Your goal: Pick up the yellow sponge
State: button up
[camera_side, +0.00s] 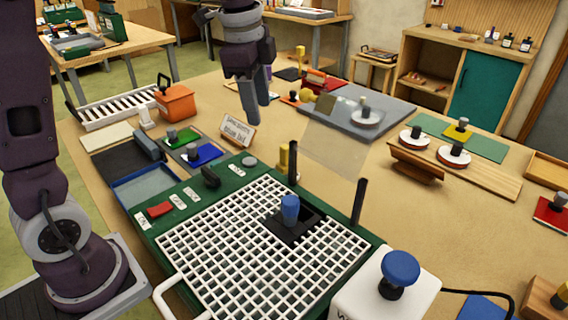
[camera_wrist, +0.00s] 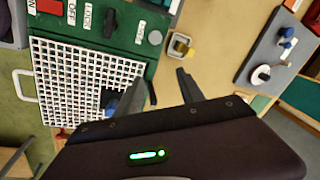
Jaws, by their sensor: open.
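A small yellow block (camera_side: 284,158), which looks like the yellow sponge, stands on the table at the far edge of the green grid-topped machine, partly hidden by a dark post. My gripper (camera_side: 256,112) is open and empty, pointing down above the table, behind and left of the yellow block in the side view. Its two fingers also show in the wrist view (camera_wrist: 158,90), apart from the yellow piece.
The green machine (camera_side: 150,232) has a white grid, a blue-knobbed piece (camera_side: 290,210), dark posts and a clear shield (camera_side: 335,150). A lettered sign (camera_side: 238,132) stands below my gripper. A grey board (camera_side: 395,112) lies to the right. Bare table lies between board and machine.

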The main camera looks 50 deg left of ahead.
aim_at(285, 146)
jog(key=w+a+f+m, duration=0.1)
jog(key=w+f+m, duration=0.1)
jog(key=w+f, duration=0.1)
jog(key=w+a+f+m+g, duration=0.1)
jog(key=w+a+f+m, duration=0.1)
jog(key=w+f, duration=0.2)
jog(key=w+a+f+m+g, duration=0.1)
jog(key=w+f+m, duration=0.1)
jog(key=w+f, duration=0.1)
jog(key=shift+w+a+f+m, duration=0.25)
jog(key=shift+w+f+m, duration=0.15)
jog(key=shift+f, duration=0.15)
jog(key=f, duration=0.7)
jog(key=shift+w+d, duration=0.15)
jog(key=shift+d, duration=0.1)
grip_shut()
